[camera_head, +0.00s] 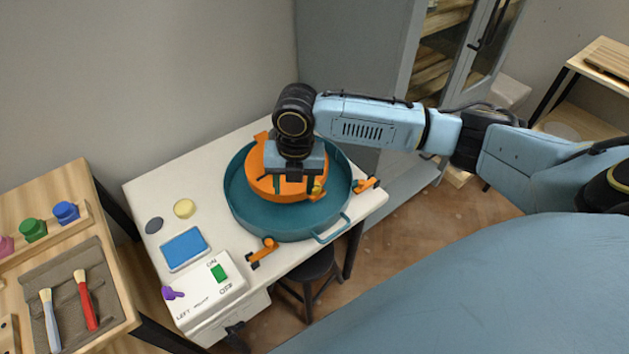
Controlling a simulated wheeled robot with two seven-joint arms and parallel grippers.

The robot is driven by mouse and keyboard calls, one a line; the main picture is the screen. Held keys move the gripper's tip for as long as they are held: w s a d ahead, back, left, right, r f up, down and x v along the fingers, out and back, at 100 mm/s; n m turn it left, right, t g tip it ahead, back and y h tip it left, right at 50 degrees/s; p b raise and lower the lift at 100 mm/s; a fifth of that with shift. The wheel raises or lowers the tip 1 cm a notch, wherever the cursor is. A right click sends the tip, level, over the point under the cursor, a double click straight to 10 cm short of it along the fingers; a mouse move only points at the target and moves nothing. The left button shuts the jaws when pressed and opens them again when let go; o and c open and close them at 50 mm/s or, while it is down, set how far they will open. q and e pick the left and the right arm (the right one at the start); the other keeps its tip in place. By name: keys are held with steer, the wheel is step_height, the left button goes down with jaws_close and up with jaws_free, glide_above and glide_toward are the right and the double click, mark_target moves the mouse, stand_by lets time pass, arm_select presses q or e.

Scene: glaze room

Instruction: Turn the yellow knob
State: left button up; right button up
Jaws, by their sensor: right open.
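A small yellow piece (318,187), which looks like the yellow knob, shows at the right front of the orange round wheel (290,191). The wheel sits inside a teal round basin (240,216) on the white table. My right gripper (295,185) points down over the wheel, its jaws open, with the yellow piece close beside its right finger. I cannot tell whether they touch. The gripper body hides the back of the wheel. My left gripper is out of view.
Orange clamps (264,250) stand at the basin's edge. A white switch box (209,292) with a green switch, a blue pad (185,249) and a pale yellow disc (184,208) lie left of the basin. A wooden table (112,316) with brushes stands left; a grey cabinet (389,80) stands behind.

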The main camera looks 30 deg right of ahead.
steer(key=w+d+r+n, duration=0.3)
steer(key=w+d+r, duration=0.1)
steer(key=d, duration=0.4)
steer(key=shift+h, duration=0.4)
step_height(320, 180, down, 13)
steer(key=shift+a+r+b, duration=0.1)
steer(key=shift+r+b, duration=0.05)
steer(key=shift+b, duration=0.5)
steer(key=c, duration=1)
steer(key=shift+m, duration=0.3)
steer(key=shift+s, duration=0.1)
